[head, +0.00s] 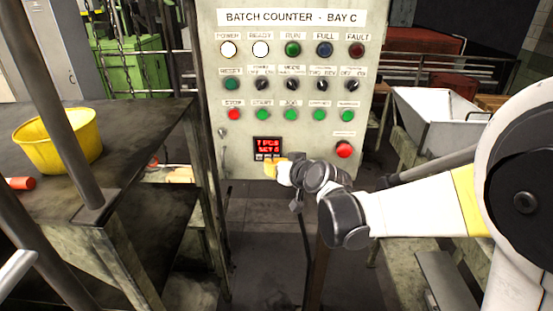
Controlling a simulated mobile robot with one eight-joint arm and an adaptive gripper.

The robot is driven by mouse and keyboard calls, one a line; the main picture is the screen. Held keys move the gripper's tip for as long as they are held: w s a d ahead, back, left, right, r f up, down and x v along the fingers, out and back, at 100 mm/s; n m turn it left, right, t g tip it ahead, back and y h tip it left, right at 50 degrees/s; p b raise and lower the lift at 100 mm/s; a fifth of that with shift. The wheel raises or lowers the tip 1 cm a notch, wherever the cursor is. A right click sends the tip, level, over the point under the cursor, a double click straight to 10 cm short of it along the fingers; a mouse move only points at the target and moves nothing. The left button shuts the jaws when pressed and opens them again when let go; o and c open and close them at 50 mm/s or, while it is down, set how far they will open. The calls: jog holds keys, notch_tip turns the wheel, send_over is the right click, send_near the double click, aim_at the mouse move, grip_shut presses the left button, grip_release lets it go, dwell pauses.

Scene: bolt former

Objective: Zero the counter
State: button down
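The grey control panel (220,130) is headed "BATCH COUNTER - BAY C". Its small counter (267,145) sits low on the panel, with a black frame and two lines of lit red text. The upper line seems to read "7 PCS"; the lower is too small to read surely. Small keys (261,157) show under the display. A dark green button (231,84) under a label that looks like "RESET" is at the upper left. My gripper (272,167) is just below the counter, its yellow end by the keys. Contact and finger opening cannot be made out.
Rows of lamps, switches and buttons fill the panel. A larger red button (344,150) is right of the counter, close above my arm. A worktable (140,125) with a yellow bowl (62,140) stands left. A white bin (438,120) is on the right.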

dwell(0.4)
jog(key=shift+s, duration=0.5)
jog(key=shift+s, duration=0.1)
jog(key=s, duration=0.5)
jog(key=shift+s+a, duration=0.1)
jog(key=shift+s, duration=0.3)
jog(key=s+d+f+m+g+h+b, duration=0.1)
jog(key=s+d+f+g+h+b, duration=0.1)
jog(key=s+d+f+b, duration=0.6)
jog(key=s+d+f+m+g+h+b, duration=0.2)
jog(key=s+d+f+b, duration=0.6)
jog(key=s, duration=0.8)
jog(key=d+f+h, duration=0.1)
jog(key=d+h, duration=0.1)
jog(key=d, duration=0.1)
jog(key=shift+d+f+g, duration=0.15)
jog(key=shift+d+g, duration=0.05)
jog(key=shift+g, duration=0.2)
